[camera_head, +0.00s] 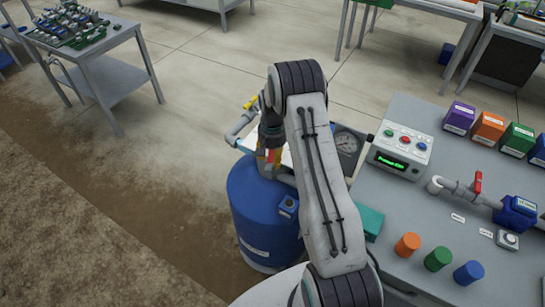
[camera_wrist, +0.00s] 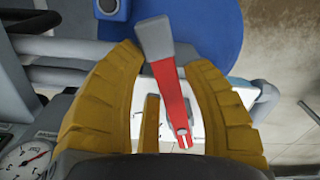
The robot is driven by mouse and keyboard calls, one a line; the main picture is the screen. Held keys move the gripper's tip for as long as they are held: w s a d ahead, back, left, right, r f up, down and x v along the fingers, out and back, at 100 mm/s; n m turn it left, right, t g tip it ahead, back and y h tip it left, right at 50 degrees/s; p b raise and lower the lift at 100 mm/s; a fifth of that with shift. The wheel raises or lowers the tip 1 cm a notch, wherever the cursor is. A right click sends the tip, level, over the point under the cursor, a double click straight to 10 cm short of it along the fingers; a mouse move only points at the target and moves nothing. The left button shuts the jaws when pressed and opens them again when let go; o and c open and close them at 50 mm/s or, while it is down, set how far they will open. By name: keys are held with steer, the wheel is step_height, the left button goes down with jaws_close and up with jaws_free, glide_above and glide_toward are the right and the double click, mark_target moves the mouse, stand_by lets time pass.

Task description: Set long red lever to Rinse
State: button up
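The long red lever (camera_wrist: 171,95) with its grey end grip (camera_wrist: 155,38) shows in the wrist view, tilted slightly, its pivot end low and to the right. My gripper (camera_wrist: 162,62) has its two yellow-brown fingers on either side of the lever. In the head view my gripper (camera_head: 268,163) is beside the blue tank, mostly behind my arm; a little red shows there, but the lever's outline is hidden. No Rinse label is readable.
A blue tank (camera_head: 262,215) stands below my gripper. A yellow bar (camera_wrist: 151,125) lies left of the lever.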

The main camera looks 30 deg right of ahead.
jaws_close()
steer(key=shift+a, duration=0.1)
steer(key=shift+w+a+f+m+b, duration=0.2)
steer(key=shift+w+a+m+b, duration=0.3)
steer(key=shift+m+b, duration=0.55)
steer(key=shift+w+a+r+m+b, duration=0.1)
steer(key=shift+w+a+m+b, duration=0.5)
steer(key=shift+m, duration=0.5)
steer(key=shift+w+a+m+b, duration=0.4)
steer(key=shift+w+m, duration=0.35)
steer(key=shift+m, duration=0.4)
steer(key=shift+w+a+r+m+b, duration=0.1)
steer(key=shift+w+a+m+b, duration=0.4)
steer(key=shift+m, duration=0.6)
steer(key=shift+w, duration=0.2)
steer(key=shift+d, duration=0.1)
